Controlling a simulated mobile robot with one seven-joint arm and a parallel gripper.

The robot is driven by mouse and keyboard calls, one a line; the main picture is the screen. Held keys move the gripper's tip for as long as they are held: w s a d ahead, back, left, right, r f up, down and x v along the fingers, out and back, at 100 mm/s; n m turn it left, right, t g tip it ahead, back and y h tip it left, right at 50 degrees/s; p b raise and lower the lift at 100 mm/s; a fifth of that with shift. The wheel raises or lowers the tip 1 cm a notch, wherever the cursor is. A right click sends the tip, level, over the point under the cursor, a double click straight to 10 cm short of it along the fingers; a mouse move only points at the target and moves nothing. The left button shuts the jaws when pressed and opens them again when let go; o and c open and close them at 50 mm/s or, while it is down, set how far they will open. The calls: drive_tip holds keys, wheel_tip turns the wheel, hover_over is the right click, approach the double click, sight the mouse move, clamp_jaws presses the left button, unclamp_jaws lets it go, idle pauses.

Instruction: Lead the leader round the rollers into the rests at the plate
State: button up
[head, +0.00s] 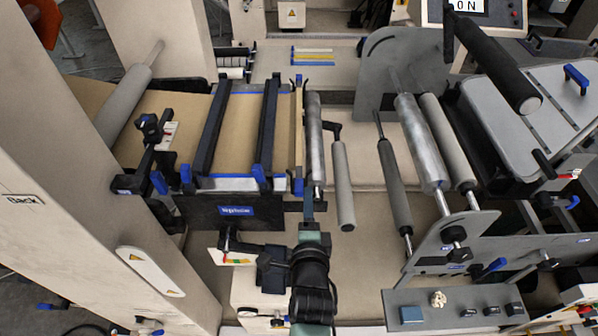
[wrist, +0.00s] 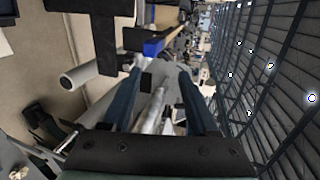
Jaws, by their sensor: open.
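The kraft web (head: 255,130) runs from the left under two dark bars. Its leading edge carries a narrow tan bar (head: 299,125) with blue ends, which looks like the leader. A blue end also shows in the wrist view (wrist: 153,48). A silver roller (head: 315,145) stands just right of it, then a grey roller (head: 343,185), a dark roller (head: 393,185) and a wide silver roller (head: 420,140). My gripper (head: 308,207) is at the leader's near end; in the wrist view its fingers (wrist: 160,72) are apart. I cannot pick out the rests for certain.
A grey side plate (head: 450,240) supports rollers at the right, with a light slatted panel (head: 540,115) behind. A black roller (head: 497,60) overhangs the upper right. A beige column (head: 80,190) stands at the left.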

sight(299, 195)
drive_tip(key=w+f+b, duration=0.1)
drive_tip(key=w+b, duration=0.1)
drive_tip(key=w+a+f+b, duration=0.1)
drive_tip(key=w+b, duration=0.1)
drive_tip(key=b, duration=0.1)
drive_tip(key=w+f+b, duration=0.1)
drive_tip(key=w+b, duration=0.1)
drive_tip(key=b, duration=0.1)
drive_tip(key=shift+w+a+f, duration=0.35)
drive_tip(key=shift+w+a, duration=0.05)
drive_tip(key=shift+w+b, duration=0.55)
drive_tip(key=shift+w, duration=0.2)
drive_tip(key=shift+r, duration=0.1)
clamp_jaws()
drive_tip(key=shift+s, duration=0.1)
drive_tip(key=shift+f, duration=0.25)
